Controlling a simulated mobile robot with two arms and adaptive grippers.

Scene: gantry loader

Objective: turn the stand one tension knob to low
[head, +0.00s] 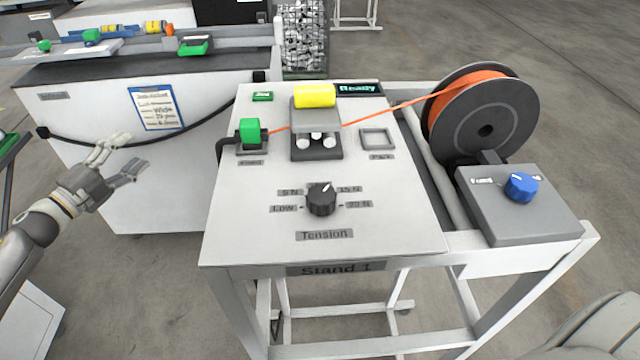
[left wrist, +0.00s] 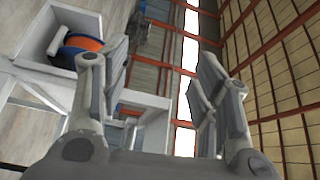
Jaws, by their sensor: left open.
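The stand one tension knob (head: 321,199) is a black ribbed dial above the word "Tension" on the white sloping panel (head: 240,215) marked "Stand 1". Its white mark points up and slightly right, towards the 15 N side. The Low label (head: 283,209) is at its lower left, with 5 N above that and 20 N at the lower right. My left gripper (head: 133,153) is open and empty, left of the panel and well apart from the knob. Its two open fingers also show in the left wrist view (left wrist: 160,85). My right gripper is not in view.
A blue knob (head: 521,186) and an orange wire spool (head: 485,130) are at the right. A black cable (head: 110,140) hangs behind my left gripper.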

